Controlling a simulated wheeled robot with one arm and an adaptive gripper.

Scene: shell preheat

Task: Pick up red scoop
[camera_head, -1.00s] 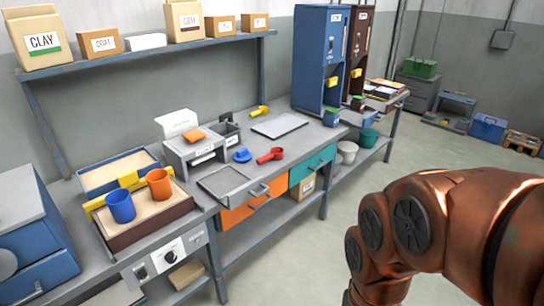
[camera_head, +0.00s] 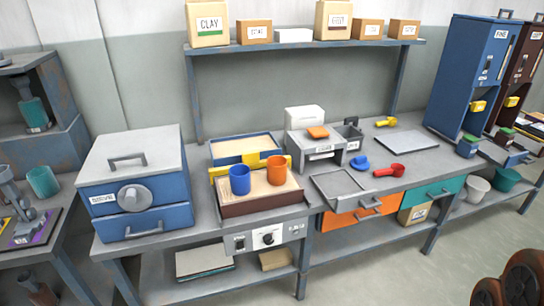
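The red scoop (camera_head: 390,171) lies on the grey workbench, right of a blue scoop (camera_head: 360,163) and near the bench's front edge above the drawers. It looks unobstructed. Part of my arm shows in the lower right corner of the head view, well in front of the bench. My gripper is outside the picture, so its state does not show.
A grey tray (camera_head: 338,185) lies left of the red scoop. A grey plate (camera_head: 407,138) and a yellow scoop (camera_head: 386,122) lie behind it. An orange drawer (camera_head: 345,216) and a teal drawer (camera_head: 431,194) are below. Open floor lies in front of the bench.

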